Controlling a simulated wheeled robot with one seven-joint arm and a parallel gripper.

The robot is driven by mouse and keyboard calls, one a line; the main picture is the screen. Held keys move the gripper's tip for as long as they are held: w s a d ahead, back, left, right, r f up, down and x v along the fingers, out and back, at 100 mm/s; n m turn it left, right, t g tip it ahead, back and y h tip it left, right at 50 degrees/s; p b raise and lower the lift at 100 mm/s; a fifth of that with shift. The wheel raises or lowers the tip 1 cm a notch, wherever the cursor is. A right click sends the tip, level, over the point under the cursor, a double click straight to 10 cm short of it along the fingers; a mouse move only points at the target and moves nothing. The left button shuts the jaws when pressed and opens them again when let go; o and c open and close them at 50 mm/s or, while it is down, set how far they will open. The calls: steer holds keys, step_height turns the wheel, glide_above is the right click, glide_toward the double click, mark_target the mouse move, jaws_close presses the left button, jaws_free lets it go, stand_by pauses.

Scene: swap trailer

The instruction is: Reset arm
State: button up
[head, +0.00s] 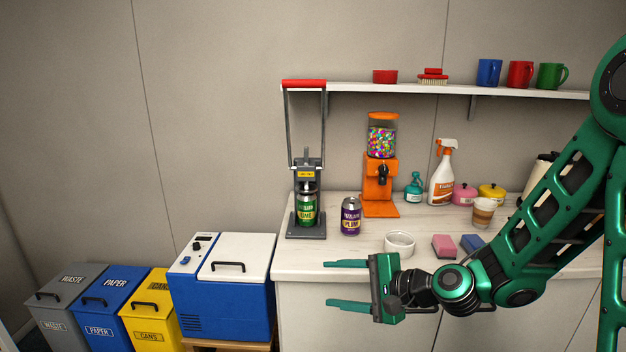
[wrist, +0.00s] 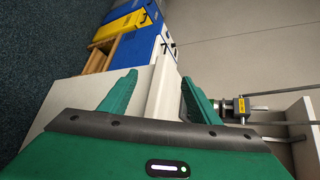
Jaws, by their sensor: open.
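My gripper (head: 346,284) is open and empty, in front of the counter's front edge in the head view, with its fingers pointing left. My green arm reaches in from the right. In the wrist view, the two green fingers of my gripper (wrist: 160,95) stand apart with nothing between them. Beyond them are the counter edge, the blue and white cooler (wrist: 151,50) and the bins.
The counter (head: 300,262) holds a can crusher (head: 306,190) with a green can, a purple can (head: 351,216), an orange candy dispenser (head: 380,180), a white bowl (head: 400,244), sponges and a spray bottle (head: 441,178). A cooler (head: 225,285) and bins (head: 100,305) stand left.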

steer(key=s+d+f+n+g+h, duration=0.1)
steer(key=s+d+n+g+h, duration=0.25)
steer(key=d, duration=0.75)
steer(key=s+d+f+n+g+h, duration=0.1)
steer(key=s+d+f+n+h, duration=0.15)
steer(key=s+d+h, duration=0.65)
steer(key=s+d+r+g+y, duration=0.1)
steer(key=s+d+r, duration=0.2)
steer(key=s+d, duration=0.4)
steer(key=s+d+r+g+y, duration=0.1)
steer(key=s+d+r+g, duration=0.1)
steer(key=s+d, duration=0.6)
steer(key=shift+s+r+m, duration=0.3)
steer(key=shift+s+r, duration=0.1)
steer(key=shift+r, duration=0.3)
steer(key=shift+d, duration=0.1)
steer(key=shift+w+f+g, duration=0.25)
steer(key=shift+w, duration=0.4)
